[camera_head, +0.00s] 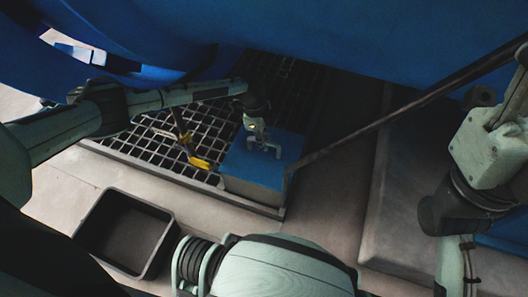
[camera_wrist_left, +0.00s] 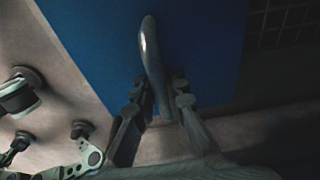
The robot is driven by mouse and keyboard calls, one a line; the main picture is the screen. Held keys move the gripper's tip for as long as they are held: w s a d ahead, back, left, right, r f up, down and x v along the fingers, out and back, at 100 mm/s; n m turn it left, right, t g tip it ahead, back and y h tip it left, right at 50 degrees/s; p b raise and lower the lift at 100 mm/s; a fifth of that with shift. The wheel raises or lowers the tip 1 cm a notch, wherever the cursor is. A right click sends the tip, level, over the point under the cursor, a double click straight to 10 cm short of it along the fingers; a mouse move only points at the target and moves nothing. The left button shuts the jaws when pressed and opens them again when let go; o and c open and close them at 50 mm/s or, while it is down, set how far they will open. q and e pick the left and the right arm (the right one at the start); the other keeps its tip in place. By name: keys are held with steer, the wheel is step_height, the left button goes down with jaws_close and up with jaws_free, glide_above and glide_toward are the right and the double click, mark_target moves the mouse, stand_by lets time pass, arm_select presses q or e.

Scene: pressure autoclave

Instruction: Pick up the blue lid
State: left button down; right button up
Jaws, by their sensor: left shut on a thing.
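The blue lid (camera_head: 270,168) is a flat blue panel with a grey handle (camera_head: 262,147) on top, at the centre of the head view beside the metal grating. A pale side face shows below its front edge. In the left wrist view the blue lid (camera_wrist_left: 95,45) fills the upper middle, and its curved handle (camera_wrist_left: 152,62) runs down between my fingers. My left gripper (camera_wrist_left: 158,100) is shut on this handle; in the head view it reaches down from above. I cannot tell whether the lid is clear of what is under it. My right gripper does not show.
A black open bin (camera_head: 125,232) stands at the lower left. Yellow-handled levers (camera_head: 199,162) stand left of the lid by the dark grating (camera_head: 150,143). A dark diagonal bar (camera_head: 385,117) passes on the right. The large blue vessel (camera_head: 370,40) hangs over the back.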

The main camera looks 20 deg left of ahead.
arm_select(q)
steer(key=shift+w+r, duration=0.1)
steer(key=shift+r, duration=0.15)
